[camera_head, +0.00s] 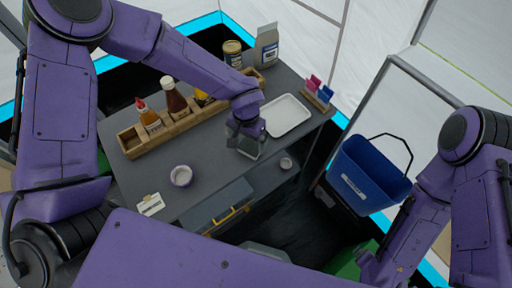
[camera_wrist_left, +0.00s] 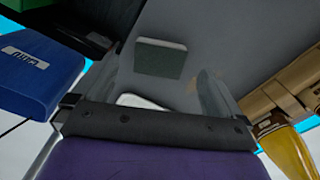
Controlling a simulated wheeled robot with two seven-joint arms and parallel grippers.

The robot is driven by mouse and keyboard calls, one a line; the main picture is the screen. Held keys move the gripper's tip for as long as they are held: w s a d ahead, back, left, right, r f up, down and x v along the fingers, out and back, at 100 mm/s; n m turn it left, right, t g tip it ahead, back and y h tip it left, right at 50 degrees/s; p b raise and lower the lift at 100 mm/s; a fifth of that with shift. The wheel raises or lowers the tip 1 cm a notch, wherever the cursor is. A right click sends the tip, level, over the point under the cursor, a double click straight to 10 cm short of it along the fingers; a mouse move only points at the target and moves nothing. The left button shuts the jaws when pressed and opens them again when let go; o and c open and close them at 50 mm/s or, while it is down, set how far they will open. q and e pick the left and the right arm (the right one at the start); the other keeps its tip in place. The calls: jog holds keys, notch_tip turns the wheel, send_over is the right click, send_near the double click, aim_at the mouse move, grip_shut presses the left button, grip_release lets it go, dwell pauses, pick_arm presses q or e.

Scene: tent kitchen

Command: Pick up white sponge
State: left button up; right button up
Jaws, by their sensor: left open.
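A small block, pale on its upper edge and dark grey-green on its broad face, which I take for the white sponge (camera_wrist_left: 160,58), stands on the grey counter in the left wrist view. It lies ahead of the gap between the two fingers of my left gripper (camera_wrist_left: 158,92), apart from both. The left gripper is open and empty. In the head view, my left gripper (camera_head: 246,136) points down over the counter, and a grey-green face of the sponge (camera_head: 247,150) shows just under it, partly covered. My right arm is at the right; its gripper does not show.
On the counter (camera_head: 215,165) a wooden crate (camera_head: 133,143) with several bottles stands behind left. A white tray (camera_head: 287,115) lies right of the gripper. A bowl (camera_head: 181,176), a small cup (camera_head: 286,163) and a white card (camera_head: 151,204) sit nearer. A blue bucket (camera_head: 368,172) stands right.

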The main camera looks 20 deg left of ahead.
aim_at(248, 149)
pick_arm(q)
notch_tip(248, 149, down, 5)
jog(key=shift+f+p, duration=0.1)
jog(key=shift+p, duration=0.55)
jog(key=shift+w+f, duration=0.1)
jog(key=shift+f, duration=0.25)
jog(key=c, duration=1)
jog(key=shift+r, duration=0.25)
notch_tip(248, 149, up, 3)
jog(key=shift+f+b, duration=0.1)
jog(key=shift+b, duration=0.65)
jog(key=s+r, duration=0.3)
jog(key=s, duration=0.1)
jog(key=s+d+r+b, duration=0.1)
jog(key=s+r, duration=0.2)
jog(key=s, duration=0.2)
jog(key=s+r, duration=0.3)
jog(key=s, duration=0.2)
jog(key=shift+d+r, duration=0.25)
jog(key=shift+r, duration=0.15)
